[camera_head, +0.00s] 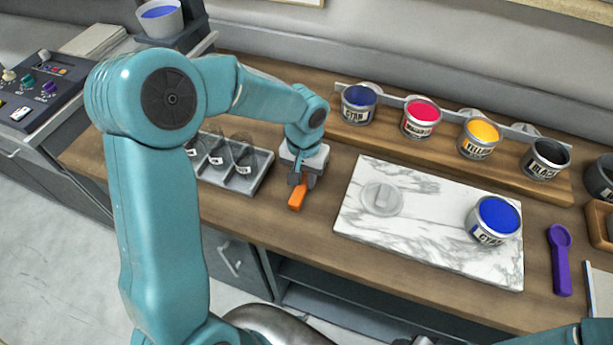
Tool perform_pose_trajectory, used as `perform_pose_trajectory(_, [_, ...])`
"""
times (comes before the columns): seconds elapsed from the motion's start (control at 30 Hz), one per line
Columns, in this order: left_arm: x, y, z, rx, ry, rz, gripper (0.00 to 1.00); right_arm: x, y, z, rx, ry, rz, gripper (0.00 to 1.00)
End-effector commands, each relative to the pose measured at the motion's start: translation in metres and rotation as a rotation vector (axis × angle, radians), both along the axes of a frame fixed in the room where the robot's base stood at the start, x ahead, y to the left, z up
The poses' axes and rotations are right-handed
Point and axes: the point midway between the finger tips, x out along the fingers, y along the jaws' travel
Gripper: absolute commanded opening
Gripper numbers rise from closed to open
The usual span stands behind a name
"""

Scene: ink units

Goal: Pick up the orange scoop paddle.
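The orange scoop paddle (297,198) shows as a short orange piece at the left-middle of the wooden counter, just below my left gripper. The rest of it is hidden behind the gripper. My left gripper (301,180) points down at the paddle, with its fingers at the paddle's upper end. I cannot tell whether the fingers are closed on it, or whether the paddle rests on the counter. My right gripper is not in view; only a teal part of my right arm shows at the bottom right edge.
A grey tray (247,179) with dark compartments lies left of the gripper. A marble slab (425,217) to the right carries a blue cyan can (487,235) and a clear disc (381,199). Several ink cans stand behind. A purple scoop (560,262) lies at the right.

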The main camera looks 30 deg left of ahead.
Motion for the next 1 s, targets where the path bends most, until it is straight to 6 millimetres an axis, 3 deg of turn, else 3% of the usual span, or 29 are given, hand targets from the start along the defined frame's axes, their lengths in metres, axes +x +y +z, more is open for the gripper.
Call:
perform_pose_trajectory(0.37, [0.000, 0.000, 0.002, 0.000, -0.001, -0.001, 0.00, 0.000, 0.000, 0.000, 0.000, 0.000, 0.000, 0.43])
perform_pose_trajectory(0.53, [0.001, 0.000, 0.020, 0.001, -0.006, 0.000, 0.00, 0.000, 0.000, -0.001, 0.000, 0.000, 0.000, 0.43])
perform_pose_trajectory(0.67, [0.002, 0.000, 0.048, 0.001, -0.007, 0.000, 0.00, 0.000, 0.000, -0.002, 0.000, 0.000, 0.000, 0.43])
perform_pose_trajectory(1.0, [0.001, 0.000, 0.153, -0.001, -0.007, -0.001, 0.00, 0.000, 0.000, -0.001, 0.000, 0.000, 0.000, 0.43])
